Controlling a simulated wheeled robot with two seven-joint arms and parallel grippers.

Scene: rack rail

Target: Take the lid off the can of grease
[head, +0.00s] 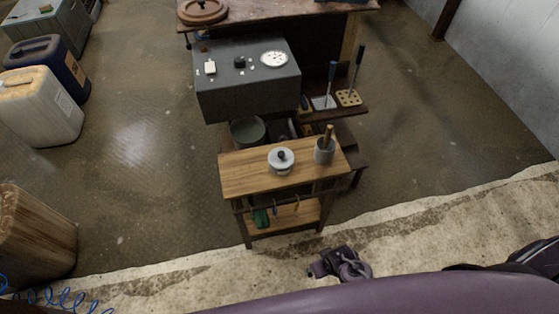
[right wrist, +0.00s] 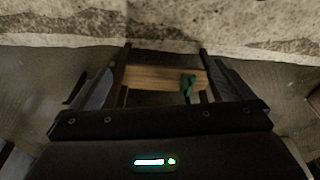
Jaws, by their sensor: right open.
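The grease can (head: 281,169) looks like a small pale round pot standing on the wooden top of a small stand. My right gripper (head: 340,265) is low in front of the stand, well apart from the can. In the right wrist view the right gripper (right wrist: 163,80) has its two fingers wide apart, with nothing held. The can is not visible in that view. My left gripper is not in view.
The wooden stand (head: 245,177) also holds a grey cup (head: 324,152) with wooden handles, right of the can. A green cloth (head: 261,217) is on its lower shelf. A grey control box (head: 225,92) stands behind. Jugs (head: 40,110) are on the left. Floor to the right is clear.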

